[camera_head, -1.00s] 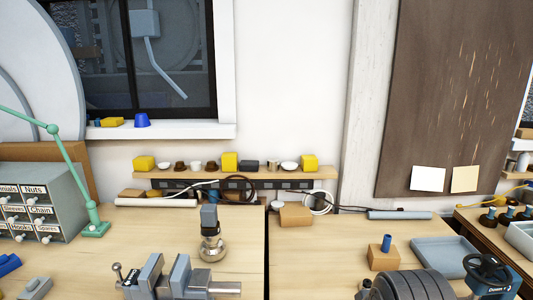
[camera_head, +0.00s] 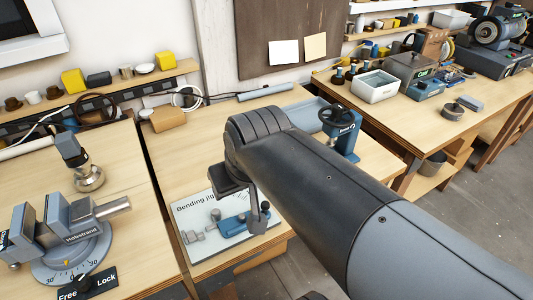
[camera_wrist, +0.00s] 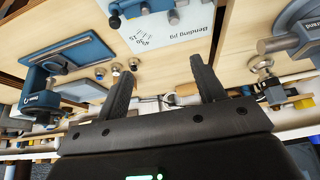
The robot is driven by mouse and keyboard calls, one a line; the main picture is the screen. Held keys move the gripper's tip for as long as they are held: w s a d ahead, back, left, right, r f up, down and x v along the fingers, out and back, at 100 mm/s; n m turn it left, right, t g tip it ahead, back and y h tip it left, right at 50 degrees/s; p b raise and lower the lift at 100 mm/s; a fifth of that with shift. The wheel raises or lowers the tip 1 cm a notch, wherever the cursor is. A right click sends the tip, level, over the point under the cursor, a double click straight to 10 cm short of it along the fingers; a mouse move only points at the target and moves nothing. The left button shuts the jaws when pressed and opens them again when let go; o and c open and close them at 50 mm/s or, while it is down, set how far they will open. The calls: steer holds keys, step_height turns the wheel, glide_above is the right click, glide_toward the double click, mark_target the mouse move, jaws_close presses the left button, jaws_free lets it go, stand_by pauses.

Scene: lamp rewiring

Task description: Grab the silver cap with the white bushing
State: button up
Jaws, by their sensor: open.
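My gripper (camera_wrist: 160,67) is open and empty, with its two dark fingers spread wide in the wrist view. In the head view my gripper (camera_head: 246,200) hangs over the bending jig board, partly hidden by my arm. Several small round caps sit in a row on the bench in the wrist view, near the left finger's tip. The one nearest that finger is a silver cap (camera_wrist: 132,62) with a pale centre, which looks like the white bushing. My arm hides this spot in the head view.
The bending jig board (camera_head: 196,258) lies on the bench under my gripper. A blue press with a black handwheel (camera_head: 340,118) stands behind my arm. A vise (camera_head: 62,235) and a lamp part (camera_head: 88,178) stand on the left bench. A gap separates the benches.

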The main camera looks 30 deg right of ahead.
steer(key=w+d+f+m, duration=0.1)
steer(key=w+d, duration=0.3)
steer(key=w, duration=0.2)
steer(key=w+d+f, duration=0.1)
steer(key=w+d, duration=0.3)
steer(key=w, duration=0.2)
steer(key=shift+m+g+h, duration=0.6)
steer(key=shift+m+g, duration=0.1)
steer(key=shift+m, duration=0.2)
steer(key=w+d+f, duration=0.8)
steer(key=d+f, duration=0.1)
steer(key=w+d+f, duration=0.4)
steer(key=d, duration=0.1)
steer(key=shift+w+f, duration=0.25)
steer(key=shift+a+x, duration=0.2)
steer(key=shift+x, duration=1.15)
steer(key=shift+a+x, duration=0.2)
steer(key=shift+x, duration=1.1)
steer(key=shift+w, duration=0.2)
steer(key=shift+c, duration=0.5)
steer(key=c, duration=1)
